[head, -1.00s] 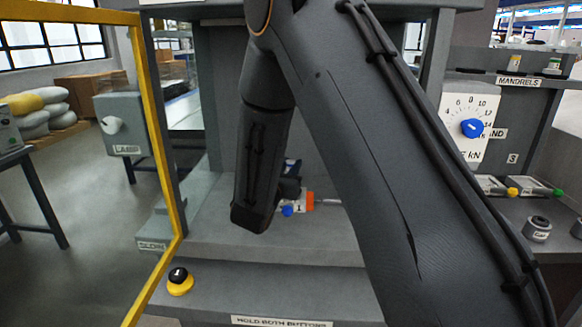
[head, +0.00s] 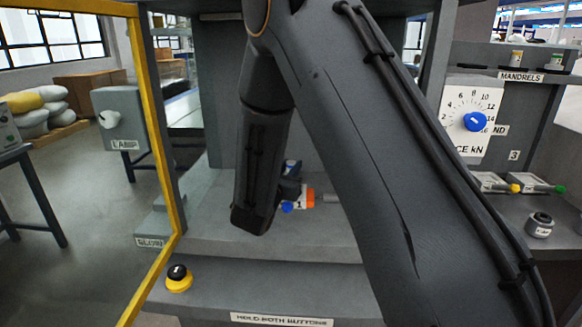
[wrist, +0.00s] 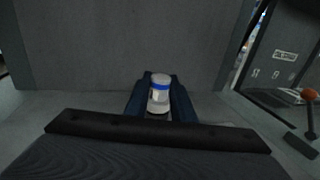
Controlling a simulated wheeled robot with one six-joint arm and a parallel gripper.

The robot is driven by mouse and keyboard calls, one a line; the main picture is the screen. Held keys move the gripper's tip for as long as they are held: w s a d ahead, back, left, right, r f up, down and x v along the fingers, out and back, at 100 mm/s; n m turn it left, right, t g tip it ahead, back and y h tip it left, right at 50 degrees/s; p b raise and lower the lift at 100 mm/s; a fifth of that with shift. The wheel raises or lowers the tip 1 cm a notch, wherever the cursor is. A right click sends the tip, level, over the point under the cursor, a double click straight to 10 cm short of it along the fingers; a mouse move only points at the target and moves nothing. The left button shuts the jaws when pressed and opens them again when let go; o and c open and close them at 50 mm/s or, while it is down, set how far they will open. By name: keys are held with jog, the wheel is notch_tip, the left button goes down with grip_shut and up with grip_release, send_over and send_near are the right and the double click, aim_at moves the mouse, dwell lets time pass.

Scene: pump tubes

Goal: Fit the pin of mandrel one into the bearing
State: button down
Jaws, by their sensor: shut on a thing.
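My gripper (head: 291,187) is low over the grey bench, partly hidden behind my arm in the head view. In the wrist view its blue fingers (wrist: 160,102) are shut around a pale cylinder with a blue band (wrist: 159,89), which seems to be part of mandrel one. In the head view a white part marked 1 (head: 299,203), with a blue knob (head: 287,207), shows just below the gripper. An orange collar (head: 308,196) sits right beside it, and a grey rod (head: 331,198) extends rightward until my arm hides it. I cannot tell how the pin meets the bearing.
Two mandrels, yellow-tipped (head: 514,188) and green-tipped (head: 558,189), lie on the right shelf. A force dial (head: 474,122) is above them. A yellow guard frame (head: 156,130) stands at left, with a yellow-and-black button (head: 178,278) at the front.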

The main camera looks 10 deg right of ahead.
jog(key=shift+f, duration=0.2)
jog(key=c, duration=1.4)
grip_release()
jog(key=shift+c, duration=0.2)
jog(key=b+v, duration=0.1)
jog(key=v, duration=0.7)
jog(key=shift+b, duration=0.35)
